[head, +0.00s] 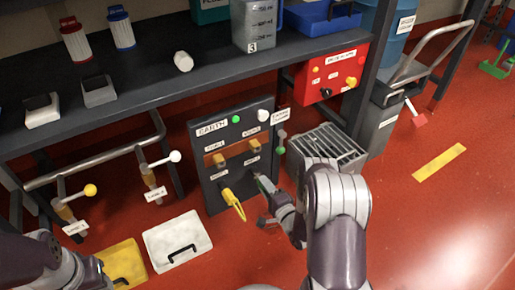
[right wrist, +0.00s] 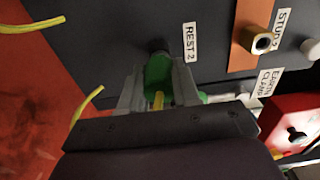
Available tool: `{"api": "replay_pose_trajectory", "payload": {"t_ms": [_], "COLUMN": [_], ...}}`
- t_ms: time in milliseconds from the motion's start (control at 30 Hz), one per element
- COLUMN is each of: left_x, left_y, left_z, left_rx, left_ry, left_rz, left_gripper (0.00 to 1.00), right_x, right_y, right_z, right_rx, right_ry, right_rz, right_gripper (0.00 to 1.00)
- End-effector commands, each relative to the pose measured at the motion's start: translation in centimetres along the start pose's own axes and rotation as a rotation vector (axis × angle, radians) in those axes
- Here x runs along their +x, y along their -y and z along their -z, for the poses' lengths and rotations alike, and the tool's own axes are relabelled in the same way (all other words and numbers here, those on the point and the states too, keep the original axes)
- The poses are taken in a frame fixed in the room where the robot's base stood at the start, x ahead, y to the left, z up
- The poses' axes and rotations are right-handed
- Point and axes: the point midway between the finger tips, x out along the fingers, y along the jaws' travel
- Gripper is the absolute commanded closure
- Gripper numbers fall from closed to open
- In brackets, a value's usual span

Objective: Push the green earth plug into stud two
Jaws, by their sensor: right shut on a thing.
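The green earth plug (right wrist: 158,76) is between the fingers of my right gripper (right wrist: 158,90) in the right wrist view. Its far end is at the dark round rest beside the "REST 2" label (right wrist: 190,42); I cannot tell how deep it sits. Stud two (right wrist: 262,43) is a brass stud on an orange-brown strip, to the right of the plug, and looks empty. In the head view, my right gripper (head: 268,189) is at the lower right of the dark earth panel (head: 238,122). My left arm is at the lower left; its fingers are unclear.
A yellow plug (head: 228,195) with a looped cable sits at the panel's lower left. A ribbed grey unit (head: 328,147) and red box (head: 335,75) stand to the right. White (head: 177,242) and yellow (head: 122,265) covers lie on the floor left. The shelf (head: 150,85) overhangs behind.

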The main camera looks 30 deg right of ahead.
Motion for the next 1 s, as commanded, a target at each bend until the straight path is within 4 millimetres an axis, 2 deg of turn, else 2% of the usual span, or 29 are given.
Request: {"api": "replay_pose_trajectory", "payload": {"t_ms": [1000], "left_x": [-1.2], "left_y": [0.0], "left_z": [0.1], "left_rx": [0.000], "left_ry": [0.000], "left_rz": [0.000], "left_gripper": [0.57], "right_x": [-3.3], "right_y": [0.0], "right_z": [0.0], "right_rx": [0.001], "right_ry": [0.000], "right_rz": [0.000], "right_gripper": [1.00]}}
